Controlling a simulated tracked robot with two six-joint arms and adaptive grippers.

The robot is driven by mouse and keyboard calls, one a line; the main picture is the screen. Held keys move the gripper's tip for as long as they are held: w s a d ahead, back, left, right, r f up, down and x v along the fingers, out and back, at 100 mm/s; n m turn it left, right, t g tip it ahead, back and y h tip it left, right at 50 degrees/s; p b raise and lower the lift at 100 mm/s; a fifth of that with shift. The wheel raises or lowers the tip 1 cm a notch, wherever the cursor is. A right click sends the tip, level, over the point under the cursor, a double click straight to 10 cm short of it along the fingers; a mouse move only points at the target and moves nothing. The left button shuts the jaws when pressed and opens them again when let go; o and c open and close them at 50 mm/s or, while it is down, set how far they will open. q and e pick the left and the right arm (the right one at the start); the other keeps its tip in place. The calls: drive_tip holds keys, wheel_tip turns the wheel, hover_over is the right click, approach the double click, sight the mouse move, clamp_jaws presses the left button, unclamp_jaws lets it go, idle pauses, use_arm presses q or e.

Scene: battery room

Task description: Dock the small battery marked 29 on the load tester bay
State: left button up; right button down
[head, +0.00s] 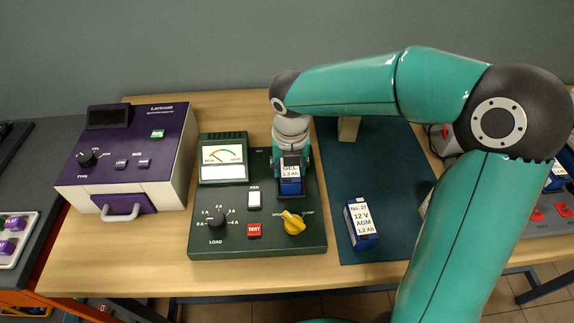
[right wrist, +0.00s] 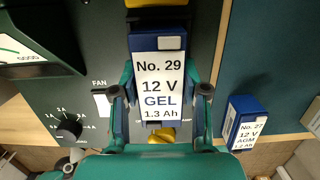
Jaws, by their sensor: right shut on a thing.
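The load tester (head: 262,239) is a dark green box with a meter, knobs and switches. My right gripper (head: 290,168) is over its back right part, shut on the small blue battery marked 29 (head: 290,187). In the right wrist view the label of battery 29 (right wrist: 160,84) reads 12 V GEL 1.3 Ah, and the fingers of the right gripper (right wrist: 161,92) press its two sides. The tester bay is hidden behind the gripper and battery; I cannot tell whether the battery touches it. My left gripper is out of view.
A similar battery marked 27 (head: 361,226) stands on the dark mat (head: 385,180) right of the tester. The yellow knob (head: 293,222) rises just in front of the held battery. A purple analyzer (head: 125,160) stands left. The mat around battery 27 is mostly clear.

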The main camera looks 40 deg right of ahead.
sight(291, 170)
drive_tip(key=c, duration=0.9)
unclamp_jaws()
drive_tip(key=shift+o, duration=0.2)
drive_tip(key=r+p, duration=0.3)
drive_tip(key=s+r+p, duration=0.1)
drive_tip(key=r+p, duration=0.2)
drive_tip(key=r, duration=0.1)
drive_tip(key=r+p, duration=0.4)
drive_tip(key=shift+s+a, duration=0.35)
drive_tip(key=shift+a, duration=0.05)
drive_tip(key=shift+f, duration=0.1)
